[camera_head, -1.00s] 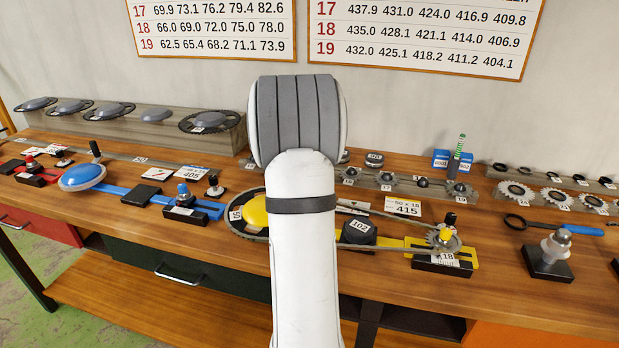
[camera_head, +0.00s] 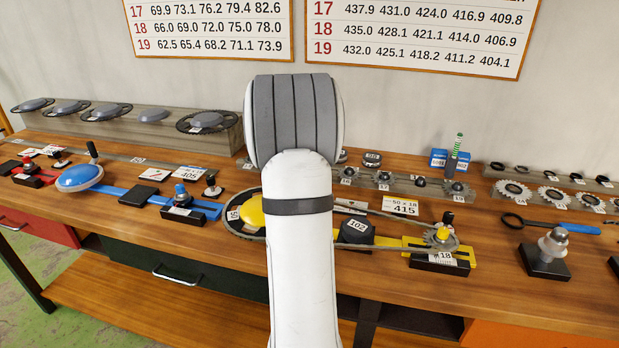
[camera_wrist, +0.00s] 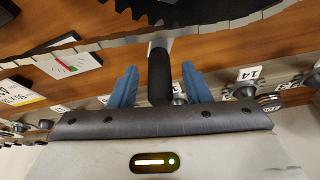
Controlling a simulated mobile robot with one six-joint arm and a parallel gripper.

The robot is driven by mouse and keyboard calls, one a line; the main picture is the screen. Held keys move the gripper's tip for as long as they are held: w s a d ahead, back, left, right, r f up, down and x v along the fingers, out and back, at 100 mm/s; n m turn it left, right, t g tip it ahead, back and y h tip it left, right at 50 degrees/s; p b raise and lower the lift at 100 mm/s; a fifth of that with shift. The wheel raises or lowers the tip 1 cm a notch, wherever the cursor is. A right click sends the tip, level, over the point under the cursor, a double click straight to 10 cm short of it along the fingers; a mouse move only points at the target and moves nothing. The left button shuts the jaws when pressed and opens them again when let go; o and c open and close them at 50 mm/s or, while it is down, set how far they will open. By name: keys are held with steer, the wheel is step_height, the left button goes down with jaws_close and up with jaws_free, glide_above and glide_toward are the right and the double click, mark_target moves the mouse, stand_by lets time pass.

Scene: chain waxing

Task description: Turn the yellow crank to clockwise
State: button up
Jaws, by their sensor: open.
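The yellow crank (camera_head: 251,212) is at mid-bench in the head view, its yellow hub with a dark toothed ring and the chain around it. My arm hides its right side. In the wrist view, a black upright handle (camera_wrist: 160,76), apparently the crank's, stands between the two blue fingers of my gripper (camera_wrist: 160,88). The fingers are open, with a gap on each side of the handle. The dark toothed ring (camera_wrist: 205,10) shows at the top of the wrist view. In the head view my gripper is hidden behind my arm.
The chain (camera_head: 390,248) runs right to a small sprocket (camera_head: 441,238) on a yellow slide. A black block marked 102 (camera_head: 356,231) stands close right of my arm. A blue crank assembly (camera_head: 80,178) is at left. Sprockets (camera_head: 515,190) line the back right.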

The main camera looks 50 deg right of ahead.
steer(key=v, duration=0.7)
steer(key=shift+r, duration=0.2)
steer(key=shift+a, duration=0.1)
steer(key=a+n, duration=0.1)
steer(key=a, duration=0.3)
steer(key=a+r+n, duration=0.1)
steer(key=a, duration=0.3)
steer(key=a+n+t, duration=0.1)
steer(key=a+n, duration=0.1)
steer(key=a, duration=0.3)
steer(key=shift+r+y, duration=0.2)
steer(key=shift+y, duration=0.2)
steer(key=s+a+f+n+y, duration=0.1)
steer(key=s+a+n, duration=0.2)
steer(key=a, duration=0.6)
steer(key=s+a+f+n+y, duration=0.1)
steer(key=s+a+f+n, duration=0.1)
steer(key=s+a+n, duration=0.2)
steer(key=s+a+f+n+y+p, duration=0.1)
steer(key=s+a+n, duration=0.3)
steer(key=s+a, duration=0.5)
steer(key=a, duration=0.5)
steer(key=shift+f+t, duration=0.3)
steer(key=shift+s, duration=0.1)
